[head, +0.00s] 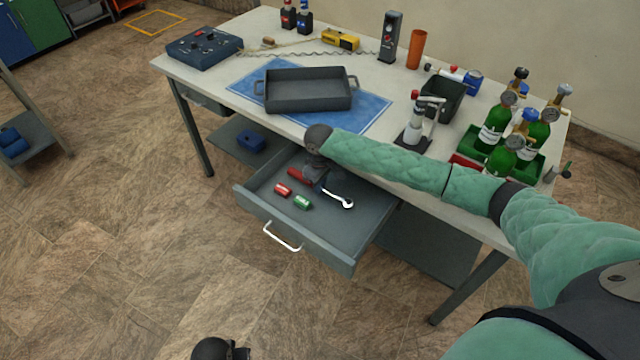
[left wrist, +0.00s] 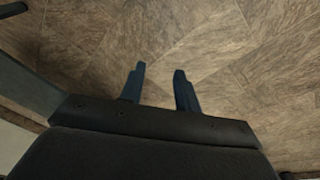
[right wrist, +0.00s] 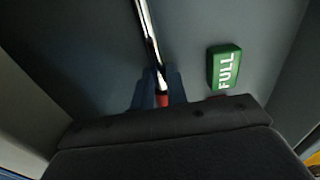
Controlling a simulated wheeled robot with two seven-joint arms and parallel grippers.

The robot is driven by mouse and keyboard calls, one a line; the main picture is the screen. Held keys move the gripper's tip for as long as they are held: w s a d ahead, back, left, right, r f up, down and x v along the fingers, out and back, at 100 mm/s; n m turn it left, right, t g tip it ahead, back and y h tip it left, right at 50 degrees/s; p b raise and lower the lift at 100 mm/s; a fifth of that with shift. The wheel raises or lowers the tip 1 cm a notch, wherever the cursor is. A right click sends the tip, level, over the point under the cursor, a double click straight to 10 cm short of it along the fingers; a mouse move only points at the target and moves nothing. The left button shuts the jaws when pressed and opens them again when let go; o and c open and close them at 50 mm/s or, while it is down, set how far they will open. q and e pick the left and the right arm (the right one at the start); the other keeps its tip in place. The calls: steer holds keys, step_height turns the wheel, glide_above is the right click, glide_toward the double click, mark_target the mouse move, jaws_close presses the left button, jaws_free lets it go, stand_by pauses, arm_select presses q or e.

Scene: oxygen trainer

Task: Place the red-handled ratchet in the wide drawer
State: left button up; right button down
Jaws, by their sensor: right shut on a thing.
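The wide drawer (head: 262,212) under the workbench is pulled open. My right gripper (head: 318,184) reaches down into it and is shut on the red-handled ratchet (head: 338,198). The ratchet's bright metal shaft (right wrist: 149,35) extends away from the fingers in the right wrist view, with a bit of red handle between the right fingertips (right wrist: 160,82). The ratchet is over or on the drawer floor; I cannot tell whether it touches. My left gripper (left wrist: 159,75) is open and empty above the tiled floor, away from the bench.
A red tag (head: 283,189) and a green FULL tag (head: 303,202) lie in the drawer; the green one also shows in the right wrist view (right wrist: 225,67). A grey tray (head: 308,103) on a blue mat (head: 371,113) and green gas cylinders (head: 496,124) stand on the bench above.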

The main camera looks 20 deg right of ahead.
arm_select(q)
steer(key=shift+f, duration=0.15)
arm_select(e)
steer(key=c, duration=1.4)
jaws_free()
